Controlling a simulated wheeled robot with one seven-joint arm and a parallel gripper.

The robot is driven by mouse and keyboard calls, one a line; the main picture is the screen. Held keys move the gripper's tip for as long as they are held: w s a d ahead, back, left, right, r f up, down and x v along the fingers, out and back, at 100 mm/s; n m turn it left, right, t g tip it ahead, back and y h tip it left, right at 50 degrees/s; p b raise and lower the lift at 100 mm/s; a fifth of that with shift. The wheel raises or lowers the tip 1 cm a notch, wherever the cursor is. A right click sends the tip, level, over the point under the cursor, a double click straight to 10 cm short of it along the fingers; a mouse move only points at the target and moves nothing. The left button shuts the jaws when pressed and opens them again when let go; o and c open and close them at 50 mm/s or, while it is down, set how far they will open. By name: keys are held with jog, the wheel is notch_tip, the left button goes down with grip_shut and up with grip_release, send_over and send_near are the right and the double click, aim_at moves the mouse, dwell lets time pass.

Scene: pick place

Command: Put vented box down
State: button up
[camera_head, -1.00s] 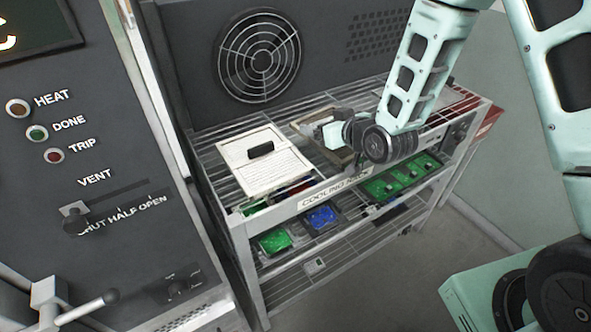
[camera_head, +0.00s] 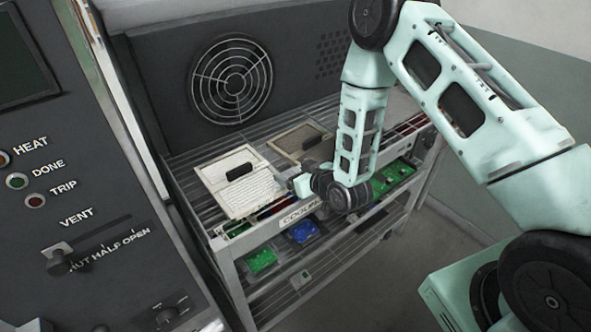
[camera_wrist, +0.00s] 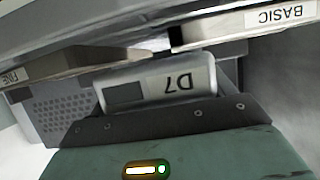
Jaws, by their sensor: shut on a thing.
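My gripper (camera_head: 303,185) is at the front of the rack, by the gap between a pale slatted panel and a brown panel. It is shut on a small light grey box with rounded corners, taken to be the vented box; in the wrist view the box (camera_wrist: 192,83) shows a dark square and the upside-down mark D7. Its vents are not visible, and my wrist hides most of it in the head view. I cannot tell whether it touches the rack.
The pale panel (camera_head: 255,194) and brown panel (camera_head: 287,140), each with a black block, lie on the wire rack (camera_head: 200,210). The wrist view shows BASIC (camera_wrist: 274,18) and FINE (camera_wrist: 22,75) labels overhead. Green and blue boards (camera_head: 303,230) lie on the lower shelf.

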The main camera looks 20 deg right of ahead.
jog(key=shift+f, duration=0.15)
jog(key=shift+f+b, duration=0.25)
jog(key=shift+b, duration=0.2)
jog(key=o, duration=1)
jog(key=shift+c, duration=0.2)
jog(key=shift+r, duration=0.15)
